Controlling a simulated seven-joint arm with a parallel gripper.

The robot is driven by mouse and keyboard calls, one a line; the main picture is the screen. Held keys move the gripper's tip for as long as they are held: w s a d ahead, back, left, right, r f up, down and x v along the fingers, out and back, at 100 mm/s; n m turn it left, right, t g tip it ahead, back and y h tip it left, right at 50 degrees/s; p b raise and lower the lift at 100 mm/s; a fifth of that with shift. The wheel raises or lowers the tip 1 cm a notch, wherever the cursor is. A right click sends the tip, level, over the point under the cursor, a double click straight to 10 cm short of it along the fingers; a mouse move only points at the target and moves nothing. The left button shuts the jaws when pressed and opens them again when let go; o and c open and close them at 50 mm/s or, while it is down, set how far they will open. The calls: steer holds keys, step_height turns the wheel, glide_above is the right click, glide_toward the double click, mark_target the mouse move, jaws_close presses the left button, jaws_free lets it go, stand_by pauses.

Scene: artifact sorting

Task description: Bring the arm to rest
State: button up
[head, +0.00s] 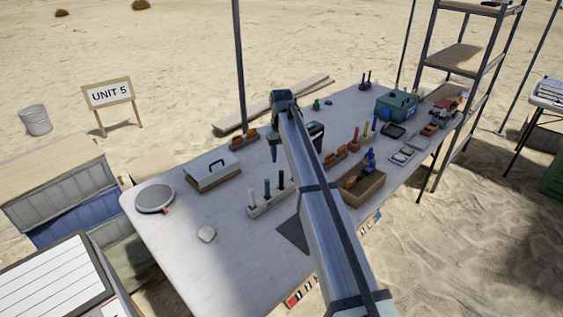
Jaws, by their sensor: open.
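My arm (318,203) reaches from the lower right out over the middle of the table (190,245). Its elbow end is raised above the table. My gripper (274,156) shows small to the left of the arm, pointing down over the tabletop. It is open, and nothing is visible in it. Part of the wrist is hidden behind the arm link.
A pole (239,70) stands behind.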

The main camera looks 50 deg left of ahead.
steer(key=shift+r, duration=0.2)
stand_by(0.5)
